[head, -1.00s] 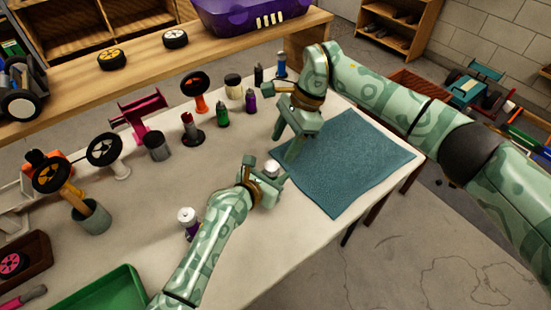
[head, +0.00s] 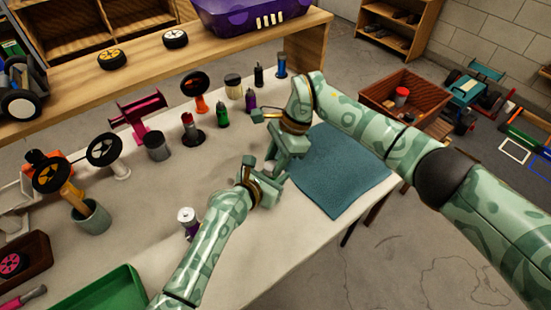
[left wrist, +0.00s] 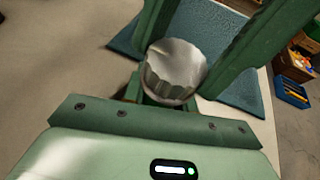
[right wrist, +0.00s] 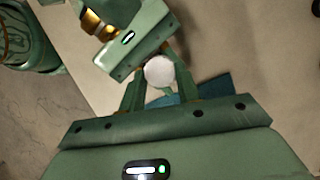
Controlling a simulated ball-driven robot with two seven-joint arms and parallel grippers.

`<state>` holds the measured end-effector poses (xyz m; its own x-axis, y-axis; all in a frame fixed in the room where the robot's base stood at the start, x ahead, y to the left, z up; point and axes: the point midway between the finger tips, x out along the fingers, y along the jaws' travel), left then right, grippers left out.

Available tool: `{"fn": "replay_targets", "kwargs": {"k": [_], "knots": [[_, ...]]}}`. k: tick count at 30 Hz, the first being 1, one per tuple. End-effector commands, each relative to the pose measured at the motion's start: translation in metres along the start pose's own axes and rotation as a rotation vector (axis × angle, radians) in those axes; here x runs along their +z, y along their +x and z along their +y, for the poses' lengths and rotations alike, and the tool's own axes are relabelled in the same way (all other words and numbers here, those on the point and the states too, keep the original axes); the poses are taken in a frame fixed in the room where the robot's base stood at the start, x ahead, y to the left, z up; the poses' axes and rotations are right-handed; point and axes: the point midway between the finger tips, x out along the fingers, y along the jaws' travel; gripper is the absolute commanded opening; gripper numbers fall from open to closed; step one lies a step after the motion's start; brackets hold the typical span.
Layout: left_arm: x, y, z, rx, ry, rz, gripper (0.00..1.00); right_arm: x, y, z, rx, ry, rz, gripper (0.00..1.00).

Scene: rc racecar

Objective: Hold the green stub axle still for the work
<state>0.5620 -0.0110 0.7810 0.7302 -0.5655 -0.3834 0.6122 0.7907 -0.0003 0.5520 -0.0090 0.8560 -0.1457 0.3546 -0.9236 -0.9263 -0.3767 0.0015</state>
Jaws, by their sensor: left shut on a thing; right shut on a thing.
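A silver, ribbed round cap (left wrist: 175,68) stands at the jaws of my left gripper in the left wrist view; its flat pale top also shows in the right wrist view (right wrist: 158,70). I take it as the top of the green stub axle, whose body is hidden. My left gripper (head: 270,186) is shut on the part below the cap. My right gripper (head: 280,168) is shut with its fingers around the cap, close against the left gripper. In the head view the two grippers hide the part.
A blue-green mat (head: 345,185) lies to the right. A silver-topped purple part (head: 188,218) stands left of my left forearm. Bottles, wheels on stands and a grey cup (head: 157,146) fill the table's back and left. A green tray (head: 100,292) is at the front left.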

Motion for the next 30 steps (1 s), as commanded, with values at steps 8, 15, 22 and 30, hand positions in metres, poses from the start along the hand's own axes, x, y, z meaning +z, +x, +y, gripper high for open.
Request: {"fn": "replay_targets", "kwargs": {"k": [8,15,22,30], "knots": [[-0.0005,0.0000,-0.0004,-0.001,0.001,0.001,0.03,-0.0013,-0.0007,0.0001,-0.029,0.062,0.005,0.10],[-0.0006,0.0000,-0.0006,-0.001,0.001,0.001,0.03,-0.0019,-0.0010,0.0016,-0.091,0.208,0.005,0.10],[-0.0007,0.0000,-0.0007,-0.001,0.001,0.001,0.03,-0.0012,-0.0007,0.0029,-0.153,0.354,0.005,0.10],[-0.0007,-0.0001,-0.0007,-0.001,0.001,0.001,0.03,-0.0006,-0.0006,0.0037,-0.202,0.472,0.004,0.10]]}}
